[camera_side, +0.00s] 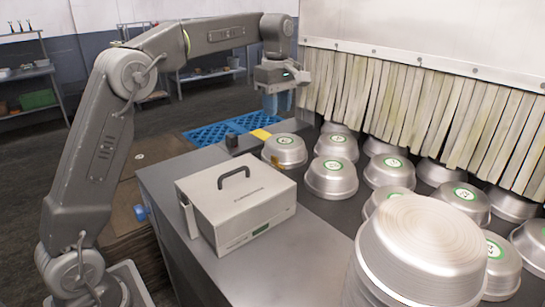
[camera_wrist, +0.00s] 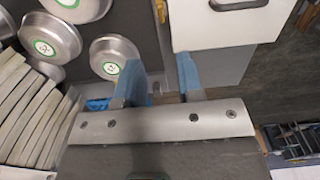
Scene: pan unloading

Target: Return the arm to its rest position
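My gripper (camera_side: 279,102) hangs in the air past the far end of the grey work surface, below my raised and outstretched arm. In the wrist view, its two blue fingers (camera_wrist: 159,80) stand apart with nothing between them, so it is open and empty. Several upside-down metal pans with green-and-white labels lie on the dark surface, the nearest to my gripper being a pan (camera_side: 284,151) at the far left of the group. No pan touches my gripper.
A white box with a dark handle (camera_side: 236,204) stands on the grey counter. A tall stack of pans (camera_side: 424,245) is at front right. A strip curtain (camera_side: 420,100) hangs behind the pans. A blue pallet (camera_side: 215,133) lies beyond; shelves stand at the back.

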